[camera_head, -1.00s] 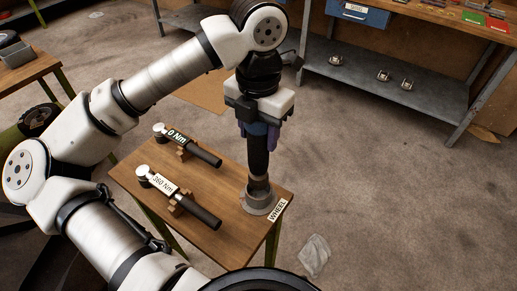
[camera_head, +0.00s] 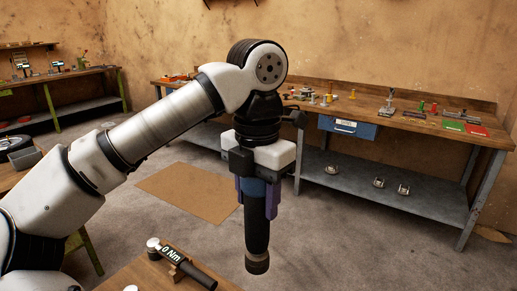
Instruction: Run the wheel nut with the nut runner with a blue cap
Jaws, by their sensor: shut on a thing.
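My gripper (camera_head: 257,200) points down with its purple fingers closed on a dark nut runner. The nut runner (camera_head: 257,232) hangs upright, its lower end free over the floor. A blue part (camera_head: 255,187) shows at its top between the fingers; the rest of the top is hidden by the gripper. No wheel nut can be made out in this view. A tyre (camera_head: 12,145) is partly visible at the left edge.
A small wooden table (camera_head: 130,275) at the bottom bears a wrench (camera_head: 190,268) labelled "0 Nm". A long workbench (camera_head: 400,118) with a blue drawer (camera_head: 347,127) and small parts stands behind. A brown mat (camera_head: 190,190) lies on open floor.

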